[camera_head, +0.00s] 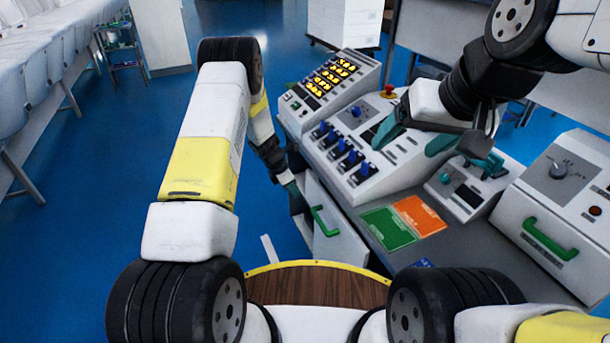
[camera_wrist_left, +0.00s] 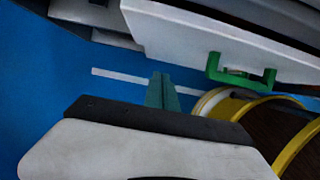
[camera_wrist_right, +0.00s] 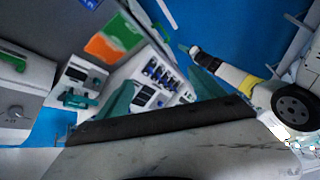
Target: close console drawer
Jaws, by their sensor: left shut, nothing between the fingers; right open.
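The console drawer (camera_head: 338,240) is a white panel with a green handle (camera_head: 324,221), below the grey desk edge. I cannot tell how far it stands out. In the left wrist view the drawer (camera_wrist_left: 190,38) and its green handle (camera_wrist_left: 240,76) lie above and to the right of my fingers. My left gripper (camera_head: 293,192) is shut and empty, beside the drawer's far end, left of the handle; contact is unclear. Its teal fingers show together in the left wrist view (camera_wrist_left: 162,92). My right gripper (camera_head: 415,138) is open and empty above the console; its spread fingers show in the right wrist view (camera_wrist_right: 162,92).
The console (camera_head: 375,165) has blue switches and a lit yellow display. Green (camera_head: 388,229) and orange (camera_head: 419,215) cards lie on the desk. A white box (camera_head: 560,215) with a green handle stands at right. A round wooden top (camera_head: 320,285) is in front. Blue floor is free at left.

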